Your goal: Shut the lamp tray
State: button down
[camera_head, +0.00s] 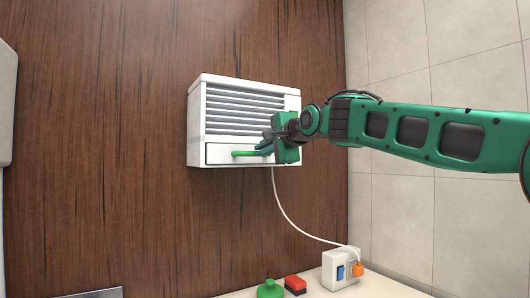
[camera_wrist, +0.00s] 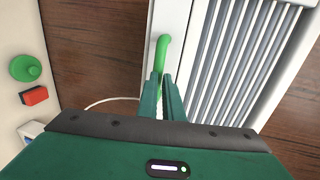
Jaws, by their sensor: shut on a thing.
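The lamp tray (camera_head: 218,154) is the white panel at the bottom of a white slatted unit (camera_head: 246,84) on the brown wood wall. A green bar handle (camera_head: 242,154) runs across its front. No clear gap shows between the tray and the unit, so I cannot tell how far out it stands. My gripper (camera_head: 264,150) reaches in from the right and is shut on the handle. In the wrist view, my two fingers (camera_wrist: 162,82) close around the green handle (camera_wrist: 162,48), and the tray front (camera_wrist: 178,18) lies behind them.
A white cord hangs from the unit to a socket box (camera_head: 340,268) with a blue switch and orange plug. A green knob (camera_head: 270,289) and a red block (camera_head: 295,284) sit on the pale counter below. A tiled wall (camera_head: 405,215) stands at the right.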

jog(key=v, duration=1.4)
jog(key=s+d+f+n+g+h, duration=0.15)
jog(key=s+d+f+h, duration=0.25)
jog(key=d+f, duration=0.95)
jog(key=s+d+f+g+h, duration=0.3)
jog(key=s+d+f+h, duration=0.1)
jog(key=d+f, duration=0.95)
jog(key=s+d+f+n+g+h, duration=0.15)
jog(key=s+d+f+g, duration=0.5)
jog(key=s+f, duration=0.75)
jog(key=s+d+f+n+g, duration=0.1)
jog(key=s+f, duration=0.4)
jog(key=s, duration=0.3)
jog(key=s+d+f+n+g+y, duration=0.1)
jog(key=s+d+f, duration=0.1)
jog(key=s+f, duration=0.3)
jog(key=s, duration=0.4)
